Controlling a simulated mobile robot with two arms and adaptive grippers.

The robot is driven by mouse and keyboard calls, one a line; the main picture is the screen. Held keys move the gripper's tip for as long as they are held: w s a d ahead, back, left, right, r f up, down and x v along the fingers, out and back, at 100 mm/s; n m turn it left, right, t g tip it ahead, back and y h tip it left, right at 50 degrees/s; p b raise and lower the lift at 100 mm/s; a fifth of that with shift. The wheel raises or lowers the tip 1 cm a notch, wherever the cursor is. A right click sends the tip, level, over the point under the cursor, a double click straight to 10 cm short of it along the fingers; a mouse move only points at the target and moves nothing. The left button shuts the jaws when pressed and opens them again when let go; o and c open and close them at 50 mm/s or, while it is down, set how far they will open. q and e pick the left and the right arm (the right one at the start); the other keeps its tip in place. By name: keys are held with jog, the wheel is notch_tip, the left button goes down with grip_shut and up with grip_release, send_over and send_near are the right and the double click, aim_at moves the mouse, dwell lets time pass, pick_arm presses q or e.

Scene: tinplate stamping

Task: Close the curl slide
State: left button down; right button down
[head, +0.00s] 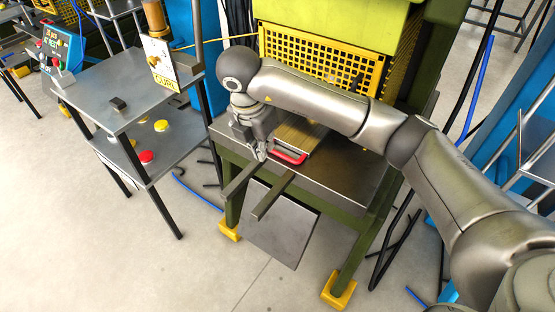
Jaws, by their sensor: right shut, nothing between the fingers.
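A sign reading CURL (161,66) hangs at the grey metal station on the left. That station's flat top plate (105,88) sticks out toward the front left and carries a small dark block (118,104), perhaps the curl slide's handle. My right gripper (262,155) is shut and empty, pointing down at the green press in the middle. It is just left of a red handle (290,157) on the press's tan slide (302,134); I cannot tell whether they touch. My arm hides part of the press opening. My left gripper is out of view.
Two dark rails (271,195) stick out from the press front, with a grey plate (281,228) below them. A yellow guard (320,62) stands behind my right arm. A gap separates both machines.

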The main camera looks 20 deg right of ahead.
aim_at(300, 139)
jog(key=w+d+f+p, duration=0.1)
jog(key=w+d+f, duration=0.1)
jog(key=f, duration=0.3)
jog(key=w+d+f+p, duration=0.1)
jog(key=d+f, duration=0.1)
jog(key=f, duration=0.3)
jog(key=shift+w+d+f, duration=0.2)
jog(key=shift+w+d, duration=0.15)
jog(key=shift+w, duration=0.05)
jog(key=w+d+b, duration=0.1)
jog(key=w+d, duration=0.1)
jog(key=w+d+b, duration=0.2)
jog(key=d, duration=0.1)
jog(key=w+d+b, duration=0.2)
jog(key=d, duration=0.1)
jog(key=shift+w+d+f, duration=0.1)
jog(key=shift+w+f, duration=0.05)
jog(key=shift+w+d, duration=0.15)
jog(key=shift+r, duration=0.3)
jog(key=shift+w+d, duration=0.1)
